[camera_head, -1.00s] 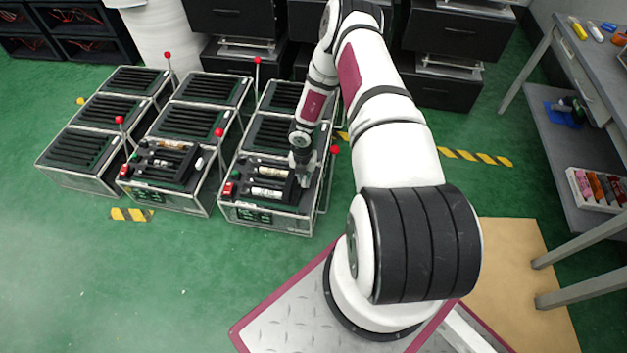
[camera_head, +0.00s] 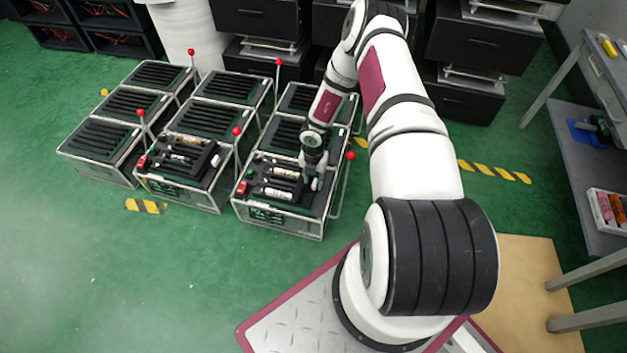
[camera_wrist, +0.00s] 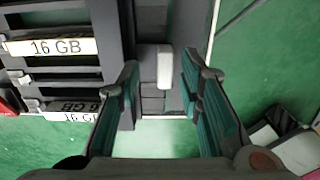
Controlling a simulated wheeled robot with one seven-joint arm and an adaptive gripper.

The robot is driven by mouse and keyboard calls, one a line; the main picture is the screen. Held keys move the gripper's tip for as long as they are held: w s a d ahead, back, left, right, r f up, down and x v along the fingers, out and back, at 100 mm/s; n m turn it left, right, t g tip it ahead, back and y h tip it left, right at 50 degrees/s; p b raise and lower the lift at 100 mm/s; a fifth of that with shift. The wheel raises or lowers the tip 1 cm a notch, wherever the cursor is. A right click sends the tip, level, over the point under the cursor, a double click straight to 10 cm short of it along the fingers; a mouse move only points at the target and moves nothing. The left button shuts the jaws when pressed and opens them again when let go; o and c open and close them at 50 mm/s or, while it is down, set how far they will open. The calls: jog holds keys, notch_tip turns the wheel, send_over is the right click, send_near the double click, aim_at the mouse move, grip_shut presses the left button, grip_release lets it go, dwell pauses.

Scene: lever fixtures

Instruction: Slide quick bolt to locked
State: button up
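A pale, rounded block, which looks like the quick bolt's handle (camera_wrist: 164,67), stands on a dark grey track in the wrist view. My gripper (camera_wrist: 161,75) is open, with one teal-padded finger to the left of the block and one to the right. Gaps show on both sides, so neither finger appears to touch it. In the head view, my gripper (camera_head: 313,182) points down over the right part of the nearest unit in the right-hand row (camera_head: 285,222). The bolt is too small there to make out clearly.
Cartridges labelled "16 GB" (camera_wrist: 52,46) lie in a black rack left of my gripper. A red-knobbed lever (camera_head: 350,156) rises on the unit's right side. More units (camera_head: 180,190) stand to the left. Green floor in front is clear; a grey bench (camera_head: 585,150) is at right.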

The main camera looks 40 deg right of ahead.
aim_at(314, 182)
notch_tip(314, 182, up, 11)
dwell(0.3)
dwell(0.5)
